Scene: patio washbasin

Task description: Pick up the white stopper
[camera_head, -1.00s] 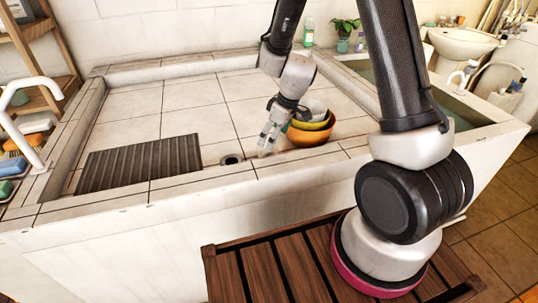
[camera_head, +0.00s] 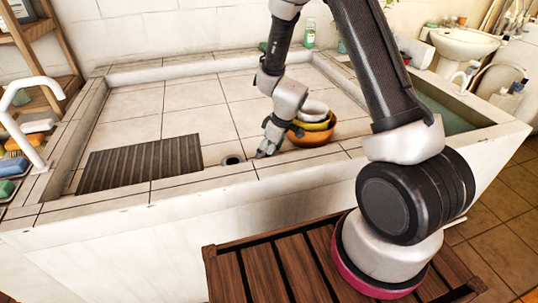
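My gripper (camera_head: 266,149) points down at the floor of the tiled basin (camera_head: 190,115), low and near its front edge. It is just right of the dark round drain hole (camera_head: 232,159) and left of a stack of bowls. The fingers are small and partly turned away, so I cannot tell whether they are open or shut. I cannot make out the white stopper; it may be hidden by the fingers or blend with the pale tiles.
The stacked white, yellow and orange bowls (camera_head: 318,135) stand close to the right of my gripper. A dark ribbed mat (camera_head: 140,163) lies at left in the basin. A white tap (camera_head: 22,115) stands at far left. The basin's middle and back are clear.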

